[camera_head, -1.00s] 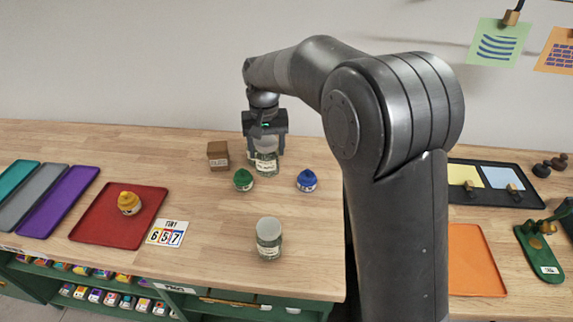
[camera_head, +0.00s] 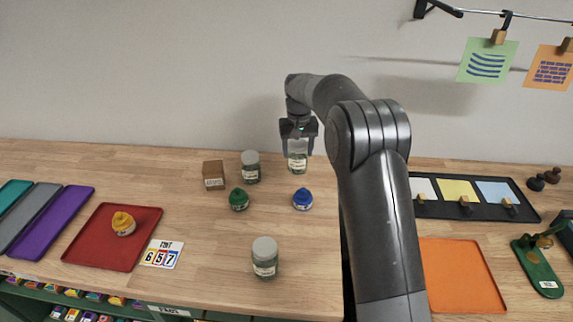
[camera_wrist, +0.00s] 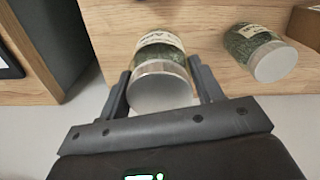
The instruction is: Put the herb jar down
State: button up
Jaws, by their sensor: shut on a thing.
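The herb jar, clear with green contents, a pale label and a grey lid, is in my gripper (camera_head: 298,138). The held herb jar (camera_head: 298,157) is upright, at the back of the wooden table, behind the blue-capped pot. In the wrist view the herb jar (camera_wrist: 158,50) sits between the two fingers (camera_wrist: 160,92), lid towards the camera. I cannot tell whether its base touches the table. A similar jar (camera_head: 251,167) stands to its left, apart from it; it also shows in the wrist view (camera_wrist: 256,50). Another similar jar (camera_head: 265,258) stands near the front edge.
A brown box (camera_head: 213,175), a green pot (camera_head: 239,199) and a blue pot (camera_head: 302,199) stand nearby. A red tray (camera_head: 98,252) with a yellow pot (camera_head: 123,223) is at left. The table (camera_head: 205,235) is bare between them. A gap separates it from the right-hand table.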

jog(key=shift+w+a+f, duration=0.15)
jog(key=shift+a+f, duration=0.45)
jog(key=shift+f, duration=0.45)
jog(key=shift+w+a+f, duration=0.15)
jog(key=shift+a+f, duration=0.5)
jog(key=shift+f, duration=0.35)
jog(key=shift+w+a+f, duration=0.15)
jog(key=shift+a+f, duration=0.45)
jog(key=shift+f, duration=0.45)
jog(key=shift+f, duration=0.15)
jog(key=o, duration=1.2)
jog(key=shift+c, duration=0.2)
notch_tip(320, 180, up, 12)
jog(key=shift+r, duration=0.25)
